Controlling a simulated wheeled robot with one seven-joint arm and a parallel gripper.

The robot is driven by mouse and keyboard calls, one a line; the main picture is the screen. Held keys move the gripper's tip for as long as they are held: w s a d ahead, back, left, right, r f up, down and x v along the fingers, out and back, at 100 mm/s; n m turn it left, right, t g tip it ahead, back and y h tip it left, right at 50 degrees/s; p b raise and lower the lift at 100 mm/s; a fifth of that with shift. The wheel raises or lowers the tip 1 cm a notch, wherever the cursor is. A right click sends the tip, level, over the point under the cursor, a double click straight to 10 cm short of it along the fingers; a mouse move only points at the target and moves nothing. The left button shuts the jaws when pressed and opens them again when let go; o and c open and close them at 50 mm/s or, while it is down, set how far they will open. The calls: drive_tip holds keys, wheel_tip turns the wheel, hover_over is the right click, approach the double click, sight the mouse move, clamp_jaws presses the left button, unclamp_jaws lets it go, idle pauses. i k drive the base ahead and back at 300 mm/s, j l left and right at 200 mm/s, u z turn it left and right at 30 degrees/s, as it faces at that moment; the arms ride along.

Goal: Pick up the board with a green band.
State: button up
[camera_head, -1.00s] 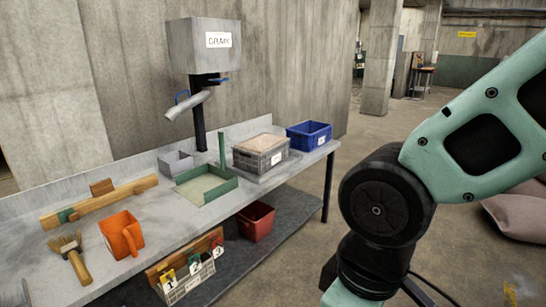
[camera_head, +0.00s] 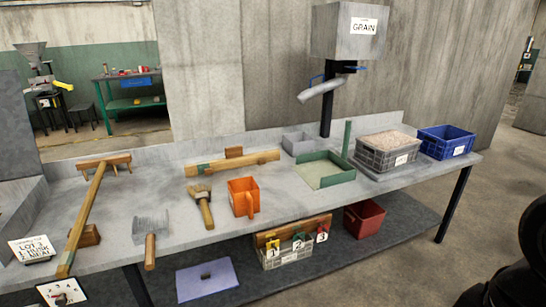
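A long wooden board (camera_head: 245,160) with a green band near its left end lies at the back of the grey worktable (camera_head: 345,200). A small wooden block stands up at its middle. It lies behind the orange scoop (camera_head: 242,197) and the wooden brush (camera_head: 203,205). A long wooden-handled tool (camera_head: 87,217) at the left also has a greenish band near its near end. My gripper is not in view; only a dark part of my arm shows at the right edge.
A green-walled tray (camera_head: 327,170), a grey crate (camera_head: 388,152) and a blue crate (camera_head: 447,141) stand at the right under and beside the grain hopper (camera_head: 348,35). A scraper (camera_head: 150,235) lies at the front left. Open floor (camera_head: 400,270) lies in front.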

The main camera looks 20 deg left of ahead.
sight(234, 158)
drive_tip(key=i+j+u, duration=0.15)
drive_tip(key=u, duration=1.1)
drive_tip(key=i+l+u, duration=0.1)
drive_tip(key=i+u, duration=0.25)
drive_tip(key=i+l+u, duration=0.5)
drive_tip(key=i+u, duration=0.15)
drive_tip(key=i+l, duration=0.6)
drive_tip(key=i, duration=0.15)
